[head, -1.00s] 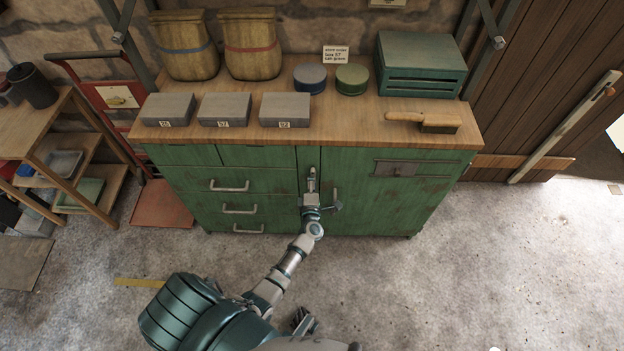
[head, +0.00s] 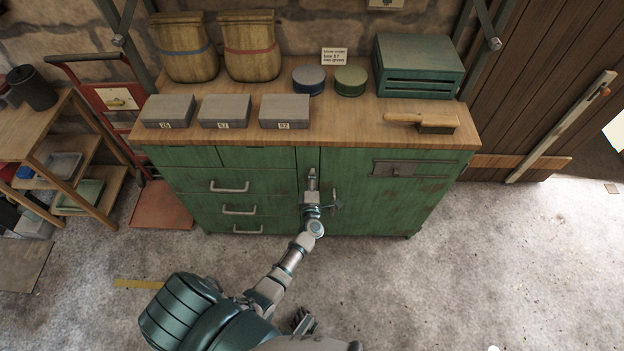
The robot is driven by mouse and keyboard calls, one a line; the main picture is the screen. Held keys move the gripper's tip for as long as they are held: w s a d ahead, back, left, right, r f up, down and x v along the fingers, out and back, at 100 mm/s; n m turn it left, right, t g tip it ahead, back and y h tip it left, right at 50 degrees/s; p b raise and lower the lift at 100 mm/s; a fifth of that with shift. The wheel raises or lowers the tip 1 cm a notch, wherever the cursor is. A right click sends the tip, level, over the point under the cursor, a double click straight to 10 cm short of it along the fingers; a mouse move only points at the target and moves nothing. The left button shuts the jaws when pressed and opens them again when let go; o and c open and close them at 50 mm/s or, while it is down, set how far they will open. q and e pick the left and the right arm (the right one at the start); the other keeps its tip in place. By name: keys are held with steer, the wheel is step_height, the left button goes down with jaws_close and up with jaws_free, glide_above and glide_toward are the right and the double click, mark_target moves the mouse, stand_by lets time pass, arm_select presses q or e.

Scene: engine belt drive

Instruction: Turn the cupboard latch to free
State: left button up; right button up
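The green cupboard (head: 385,215) stands against the wall, its door at the right shut. My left gripper (head: 312,183) is at the narrow upright strip between the drawers and the door. Its fingers are small and seen from behind and above, so I cannot tell whether they are open or grip anything. No latch shows clearly at that spot; the gripper may cover it. A thin upright handle (head: 335,194) is on the door's left side, just right of the gripper. A grey plate with a small knob (head: 396,169) is on the door's upper part. Dark fingers, probably my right gripper (head: 303,321), show at the bottom edge.
Grey boxes (head: 223,111), two round tins (head: 351,80), a brush (head: 424,122) and a green slatted box (head: 418,66) stand on the wooden top. Drawers with handles (head: 229,187) are left of the gripper. The floor (head: 470,270) at right is clear.

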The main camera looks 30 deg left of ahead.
arm_select(q)
steer(key=shift+s+d+f, duration=0.15)
steer(key=v, duration=1.1)
steer(key=shift+s+d, duration=0.2)
steer(key=shift+s, duration=0.2)
